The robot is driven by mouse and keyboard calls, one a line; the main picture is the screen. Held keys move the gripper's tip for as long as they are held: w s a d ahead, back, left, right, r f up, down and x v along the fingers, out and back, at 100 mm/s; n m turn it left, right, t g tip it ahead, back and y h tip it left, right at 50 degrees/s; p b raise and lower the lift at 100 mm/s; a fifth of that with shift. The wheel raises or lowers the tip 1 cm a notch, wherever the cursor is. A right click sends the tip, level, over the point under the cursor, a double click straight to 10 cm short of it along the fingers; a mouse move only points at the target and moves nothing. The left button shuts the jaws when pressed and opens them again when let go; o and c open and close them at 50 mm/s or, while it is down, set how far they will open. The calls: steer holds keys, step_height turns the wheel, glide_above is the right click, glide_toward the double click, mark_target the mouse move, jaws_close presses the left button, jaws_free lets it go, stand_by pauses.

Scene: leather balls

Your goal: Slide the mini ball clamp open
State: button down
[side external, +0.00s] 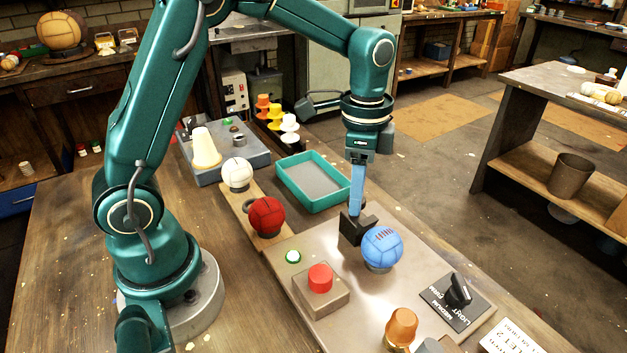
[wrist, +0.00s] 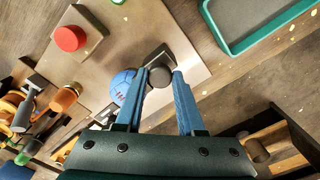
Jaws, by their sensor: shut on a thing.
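The mini ball clamp (side external: 350,232) is a small dark block on the beige board, right beside the blue ball (side external: 382,246). My gripper (side external: 356,207) points down onto the clamp. In the wrist view my gripper (wrist: 160,78) has its two blue fingers on either side of the clamp's round dark grey knob (wrist: 160,75), shut on it. The blue ball with red stitching also shows in the wrist view (wrist: 122,85), partly behind a finger. From these views I cannot tell how far the clamp's jaw stands from the ball.
A red ball (side external: 267,216) and white ball (side external: 237,174) stand left. A teal tray (side external: 312,182) lies behind.

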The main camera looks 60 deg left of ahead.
mark_target(348, 208)
steer(key=shift+a+r, duration=0.1)
steer(key=shift+a, duration=0.85)
steer(key=c, duration=0.5)
jaws_free()
steer(key=shift+r, duration=2.55)
